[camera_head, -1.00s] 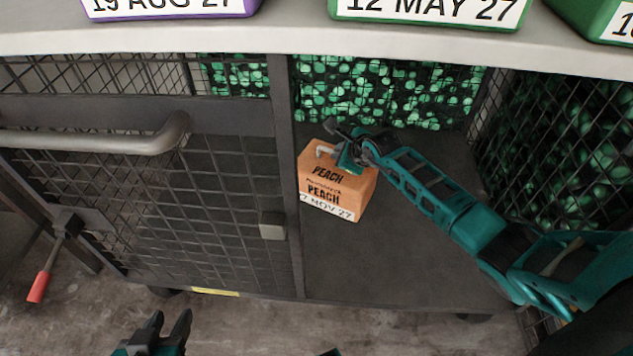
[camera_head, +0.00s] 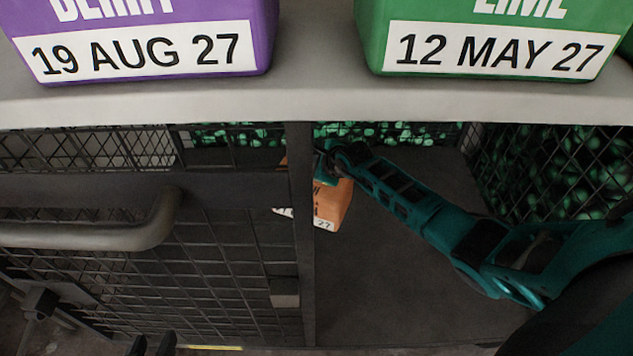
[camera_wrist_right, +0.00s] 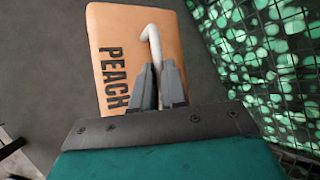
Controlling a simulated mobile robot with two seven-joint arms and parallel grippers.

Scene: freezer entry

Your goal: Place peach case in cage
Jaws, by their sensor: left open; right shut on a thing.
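The orange peach case (camera_head: 331,203) is inside the dark wire cage, partly hidden behind the door post and mesh. In the right wrist view the peach case (camera_wrist_right: 110,50) shows its "PEACH" face and a pale handle (camera_wrist_right: 152,45). My right gripper (camera_head: 330,158) reaches in through the cage's open side and is shut on the handle; its fingers also show in the right wrist view (camera_wrist_right: 160,75). The cage (camera_head: 302,240) has a dark floor; whether the case rests on it I cannot tell. My left gripper (camera_head: 152,343) is open and empty at the bottom edge, only its fingertips showing.
A pale shelf (camera_head: 310,108) lies above the cage, bearing a purple case (camera_head: 150,75) and a green case (camera_head: 490,75). The mesh door (camera_head: 220,240) with its bar handle (camera_head: 100,232) covers the left. The cage floor (camera_head: 400,270) at right is clear.

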